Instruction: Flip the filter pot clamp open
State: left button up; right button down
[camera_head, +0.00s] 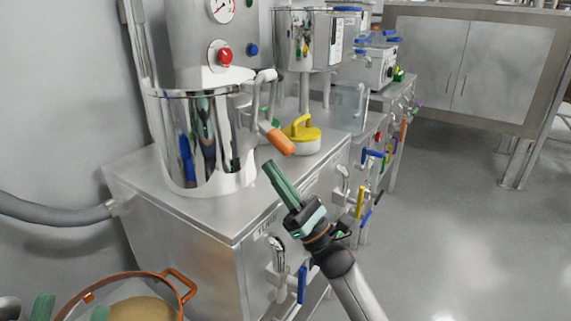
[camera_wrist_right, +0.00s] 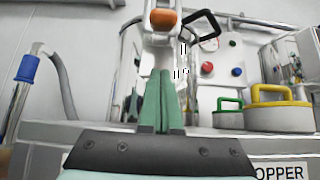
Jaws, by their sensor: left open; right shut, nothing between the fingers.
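The filter pot (camera_head: 215,150) is a shiny steel cylinder on a steel cabinet; it also shows behind the fingers in the right wrist view (camera_wrist_right: 128,75). Its clamp has a grey lever with an orange grip (camera_head: 277,140), sticking out from the pot's upper right side and sloping down. In the right wrist view the orange grip (camera_wrist_right: 165,19) is seen end-on, above the fingertips. My right gripper (camera_head: 268,166) is shut and empty, just below the orange grip and apart from it. My left gripper (camera_head: 70,306) is open at the bottom left edge, mostly cut off, away from the clamp.
A yellow-handled lid (camera_head: 303,134) and a green-handled piece (camera_wrist_right: 228,113) stand right of the pot. Valves with coloured handles line the cabinet front (camera_head: 302,285). An orange-rimmed pan (camera_head: 172,285) with tan contents is at the lower left. The floor at right is clear.

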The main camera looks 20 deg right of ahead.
aim_at(272, 134)
jog(key=shift+s+d+r, duration=0.25)
jog(key=shift+s+r, duration=0.05)
jog(key=shift+r, duration=0.25)
jog(key=shift+s+d+r, duration=0.2)
jog(key=shift+s+r, duration=0.1)
jog(key=shift+r, duration=0.2)
jog(key=shift+s+d+r, duration=0.25)
jog(key=shift+s+r, duration=0.05)
jog(key=shift+r, duration=0.25)
